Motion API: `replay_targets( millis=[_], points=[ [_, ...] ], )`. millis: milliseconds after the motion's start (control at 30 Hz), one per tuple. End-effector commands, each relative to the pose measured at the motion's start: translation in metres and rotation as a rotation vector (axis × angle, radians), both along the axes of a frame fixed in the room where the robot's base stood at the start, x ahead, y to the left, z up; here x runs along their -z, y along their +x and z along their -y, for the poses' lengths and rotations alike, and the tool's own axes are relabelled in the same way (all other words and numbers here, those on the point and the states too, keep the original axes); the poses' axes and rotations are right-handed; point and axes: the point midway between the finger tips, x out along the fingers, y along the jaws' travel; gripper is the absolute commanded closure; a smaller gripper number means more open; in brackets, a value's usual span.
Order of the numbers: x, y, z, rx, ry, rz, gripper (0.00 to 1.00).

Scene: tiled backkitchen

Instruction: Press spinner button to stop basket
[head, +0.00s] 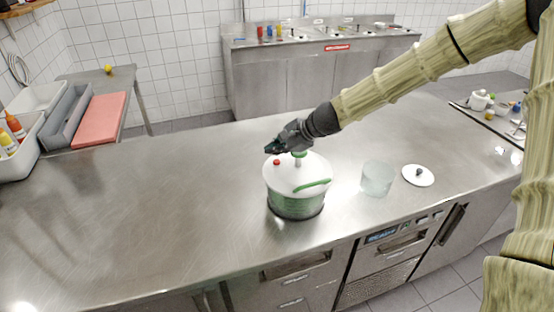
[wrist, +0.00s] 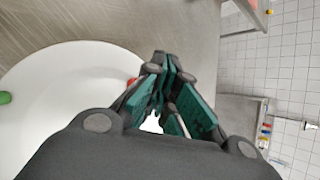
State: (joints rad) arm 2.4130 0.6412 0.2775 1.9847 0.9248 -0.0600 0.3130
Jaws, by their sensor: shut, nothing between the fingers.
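The salad spinner (head: 296,202) stands upright on the steel counter, with a white lid (head: 284,177), a green basket showing through its clear side, and a green handle (head: 313,186) on top. A red button (head: 277,162) sits on the lid's back left. In the wrist view the white lid (wrist: 62,85) fills the left, and the red button (wrist: 131,81) shows partly beside the fingers. My gripper (head: 270,148) is shut and empty, just above and behind the lid's back left edge near the button. Whether it touches the button cannot be told. It also shows in the wrist view (wrist: 160,65).
A clear glass bowl (head: 378,179) and a small white lid with a dark knob (head: 418,176) stand to the right of the spinner. A red board (head: 100,120) and grey bin lie at the far left. The counter left of the spinner is clear.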

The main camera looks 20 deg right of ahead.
Motion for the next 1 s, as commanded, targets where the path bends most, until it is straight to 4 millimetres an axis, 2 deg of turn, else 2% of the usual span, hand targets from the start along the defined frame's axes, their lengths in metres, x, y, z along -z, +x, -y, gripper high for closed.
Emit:
replay_targets(
  millis=[100, 500, 1000],
  points=[
    [-0.014, 0.0, 0.0, -0.001, -0.001, 0.0, 1.0],
    [-0.042, 0.0, 0.0, -0.001, -0.001, 0.0, 1.0],
    [-0.042, 0.0, 0.0, 0.0, 0.0, 0.0, 1.0]
  ],
)
